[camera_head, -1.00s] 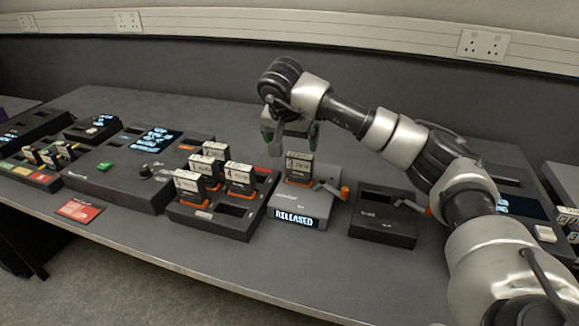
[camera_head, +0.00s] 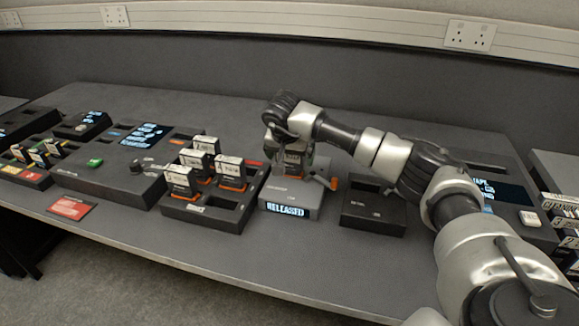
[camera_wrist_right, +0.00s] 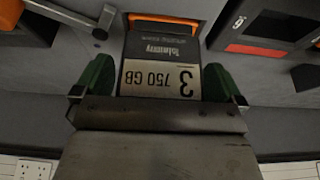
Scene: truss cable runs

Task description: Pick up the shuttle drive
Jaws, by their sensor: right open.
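The drive (camera_head: 294,164) stands upright in a grey dock (camera_head: 290,202) whose screen reads RELEASED. In the right wrist view the drive (camera_wrist_right: 160,78) shows a pale label with "3" and "750 GB", and an orange part at its base. My right gripper (camera_wrist_right: 156,88) is open, with one green-padded finger on each side of the drive. Narrow gaps seem to show between fingers and drive. In the head view my right gripper (camera_head: 289,146) is over the dock and partly hides the drive. My left gripper is not in view.
A dark rack (camera_head: 207,217) with several similar drives stands just left of the dock. An orange-handled lever (camera_head: 333,183) is at the dock's right side. A dark tray (camera_head: 373,219) sits farther right. A large console (camera_head: 110,180) is at the left.

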